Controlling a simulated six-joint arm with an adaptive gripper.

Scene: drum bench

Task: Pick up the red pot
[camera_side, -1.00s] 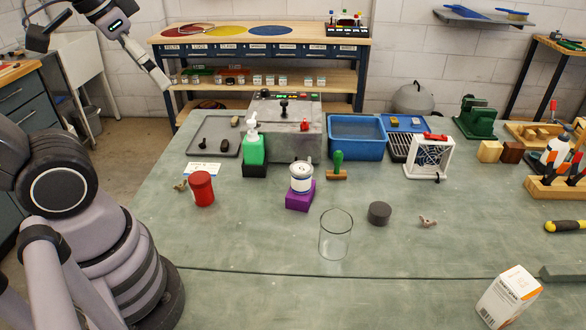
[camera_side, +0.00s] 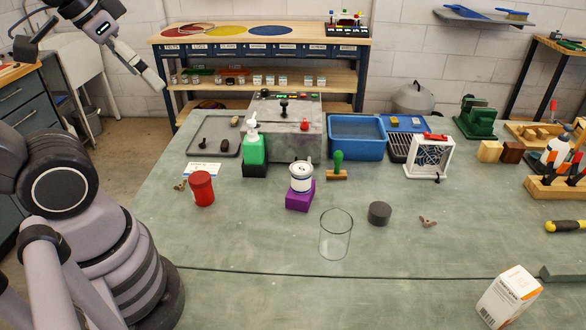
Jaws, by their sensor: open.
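A green bottle (camera_side: 254,150) and a white tin on a purple block (camera_side: 300,197) stand right of the pot. A small brown fitting (camera_side: 180,186) and a white card (camera_side: 203,169) lie close to it. A glass cylinder (camera_side: 336,236) stands in the middle. The front left bench is clear.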

